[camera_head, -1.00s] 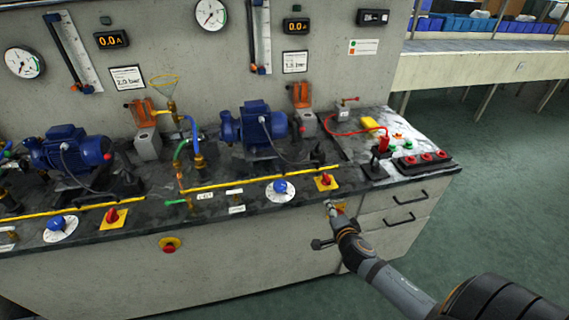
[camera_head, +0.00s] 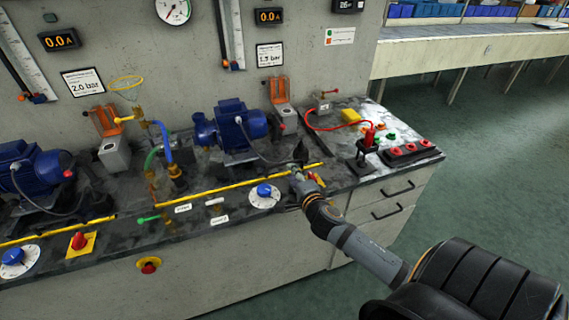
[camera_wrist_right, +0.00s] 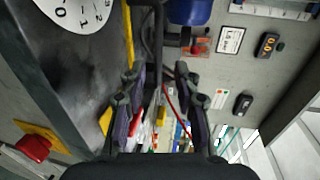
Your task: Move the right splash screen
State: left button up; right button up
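The right splash screen shows as a long yellow bar (camera_head: 240,183) along the bench in front of the right blue pump; I cannot make out a clear pane on it. My right gripper (camera_head: 297,163) is over the bench front near the bar's right end. In the right wrist view the bar (camera_wrist_right: 129,38) runs down behind the left finger. There my right gripper (camera_wrist_right: 163,98) has its fingers apart, with nothing clearly held between them; contact with the bar cannot be told. My left gripper is not in view.
The right blue pump (camera_head: 232,126) and its dark cable stand close behind the bar. A blue-knobbed dial (camera_head: 264,194) and a red switch (camera_head: 318,181) lie in front. A black stand with a red top (camera_head: 367,145) is to the right. The floor at right is free.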

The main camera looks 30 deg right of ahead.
aim_at(285, 164)
jog(key=x, duration=0.4)
jog(key=shift+w, duration=0.25)
jog(key=shift+p+x, duration=0.45)
jog(key=shift+x, duration=0.75)
jog(key=shift+w+d+f, duration=0.2)
jog(key=shift+w+f, duration=0.1)
jog(key=shift+w, duration=0.2)
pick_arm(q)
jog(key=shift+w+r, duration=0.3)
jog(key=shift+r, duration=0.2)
pick_arm(e)
jog(key=shift+c, duration=0.4)
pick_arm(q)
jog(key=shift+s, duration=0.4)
pick_arm(e)
grip_shut()
